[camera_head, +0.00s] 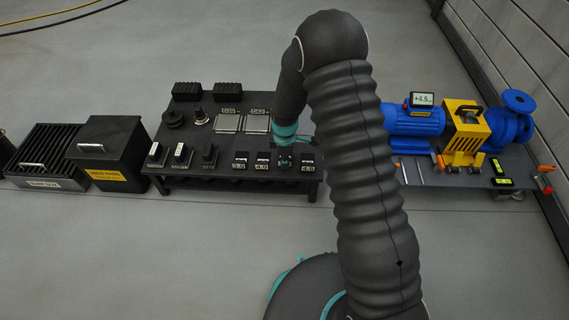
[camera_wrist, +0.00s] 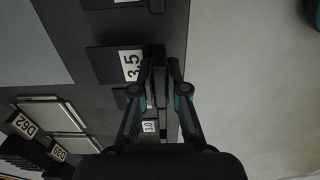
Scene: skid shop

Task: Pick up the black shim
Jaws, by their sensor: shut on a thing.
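My gripper (camera_head: 285,150) is low over the front row of the dark table (camera_head: 225,182), right of its middle. In the wrist view my gripper (camera_wrist: 158,78) has its fingers closed on a thin black piece, the black shim (camera_wrist: 153,54). Most of the shim is hidden by the fingers. A holder labelled 3.5 (camera_wrist: 115,64) is beside it, and a 3.0 label (camera_wrist: 150,127) shows between the fingers. I cannot tell whether the shim is clear of its holder.
Left of the table stand a black bin with a yellow label (camera_head: 108,174) and a slatted crate (camera_head: 45,184). At the right is a blue motor (camera_head: 415,121) with a yellow guard (camera_head: 466,130) and a small display (camera_head: 422,99). Open floor lies in front.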

